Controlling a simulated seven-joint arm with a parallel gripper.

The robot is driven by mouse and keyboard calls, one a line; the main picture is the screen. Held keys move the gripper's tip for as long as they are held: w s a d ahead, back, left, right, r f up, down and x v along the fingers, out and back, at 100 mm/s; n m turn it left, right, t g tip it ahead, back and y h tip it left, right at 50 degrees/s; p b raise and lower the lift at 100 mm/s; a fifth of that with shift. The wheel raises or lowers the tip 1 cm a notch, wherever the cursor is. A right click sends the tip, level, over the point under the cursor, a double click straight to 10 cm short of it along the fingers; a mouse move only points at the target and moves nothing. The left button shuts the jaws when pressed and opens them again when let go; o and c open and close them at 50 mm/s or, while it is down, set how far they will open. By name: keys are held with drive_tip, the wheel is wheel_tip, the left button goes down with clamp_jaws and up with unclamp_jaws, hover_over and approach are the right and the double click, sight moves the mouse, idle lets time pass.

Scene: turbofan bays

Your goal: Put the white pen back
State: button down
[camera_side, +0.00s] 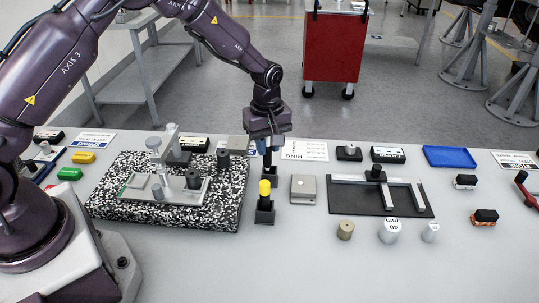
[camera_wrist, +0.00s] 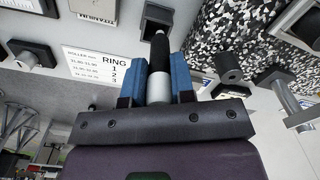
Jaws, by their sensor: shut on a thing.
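My gripper (camera_side: 268,147) points down over the table, right of the speckled slab. In the wrist view my gripper (camera_wrist: 158,88) has its blue jaws shut on the white pen (camera_wrist: 159,87). The pen has a pale lower body, a black section and a narrow tip pointing away from the jaws. A dark square holder (camera_wrist: 157,14) shows just beyond the tip; I cannot tell whether they touch. In the side view a yellow-topped piece (camera_side: 265,188) stands in a black holder (camera_side: 265,214) in front of my gripper.
The speckled slab (camera_side: 105,203) with a metal fixture lies left. A grey block (camera_side: 303,189) stands close right of the yellow piece. A dark plate (camera_side: 345,205) with pale bars lies farther right, and a blue tray (camera_side: 449,157) behind it. The front table is mostly clear.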

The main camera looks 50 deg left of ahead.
sight(270, 156)
drive_tip(key=shift+w+f, duration=0.35)
drive_tip(key=shift+f, duration=1.55)
drive_tip(key=c, duration=1)
unclamp_jaws()
drive_tip(key=shift+f, duration=0.15)
drive_tip(key=shift+o, duration=0.2)
wheel_tip(270, 156, up, 12)
drive_tip(key=shift+r, duration=0.25)
